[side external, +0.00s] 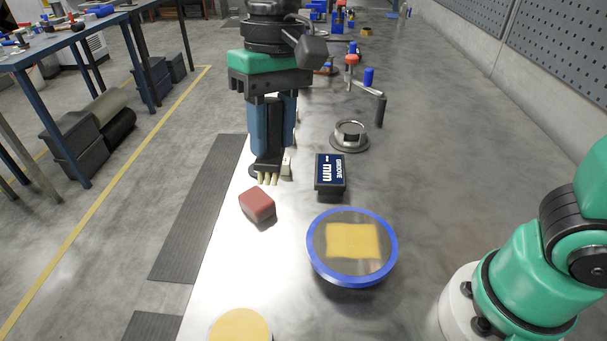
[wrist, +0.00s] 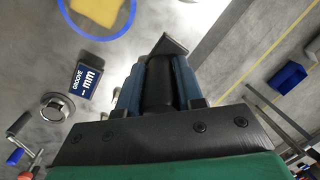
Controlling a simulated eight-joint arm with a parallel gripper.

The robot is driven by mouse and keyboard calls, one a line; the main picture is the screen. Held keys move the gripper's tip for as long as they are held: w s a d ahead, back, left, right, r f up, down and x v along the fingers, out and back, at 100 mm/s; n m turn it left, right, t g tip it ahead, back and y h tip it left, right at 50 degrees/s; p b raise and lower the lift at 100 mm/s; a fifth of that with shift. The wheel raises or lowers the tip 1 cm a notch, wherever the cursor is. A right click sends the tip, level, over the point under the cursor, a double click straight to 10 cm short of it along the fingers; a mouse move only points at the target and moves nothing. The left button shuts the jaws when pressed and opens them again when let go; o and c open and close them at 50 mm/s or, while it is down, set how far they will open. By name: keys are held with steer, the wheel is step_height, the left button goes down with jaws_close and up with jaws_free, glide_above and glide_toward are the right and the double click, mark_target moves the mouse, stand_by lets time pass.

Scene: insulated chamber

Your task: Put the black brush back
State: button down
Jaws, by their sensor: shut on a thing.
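My gripper (side external: 270,125) has two blue fingers and is shut on the black brush (side external: 265,166), pointing down near the left edge of the bench. Several pale bristle tufts show under the brush. I cannot tell whether they touch the bench or hang just above it. In the wrist view the brush (wrist: 157,82) is a dark body between the blue fingers, with its flat end sticking out past them. The fingers hide much of its handle. A small pale thing (side external: 286,165) shows just right of the brush, partly hidden.
A red block (side external: 257,205) lies just in front of the brush. A dark GROOVE box (side external: 330,176) stands to the right. A blue-rimmed disc (side external: 318,265) with a yellow patch is nearer. A round metal piece (side external: 349,136) and a crank (side external: 367,88) are farther back.

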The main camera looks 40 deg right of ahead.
steer(key=w+a+r+h, duration=0.2)
steer(key=a, duration=0.3)
steer(key=shift+t, duration=0.4)
step_height(320, 180, down, 19)
steer(key=shift+w+a+f, duration=0.1)
steer(key=shift+a, duration=0.05)
steer(key=shift+f, duration=0.1)
steer(key=c, duration=0.6)
jaws_free()
steer(key=shift+o, duration=0.2)
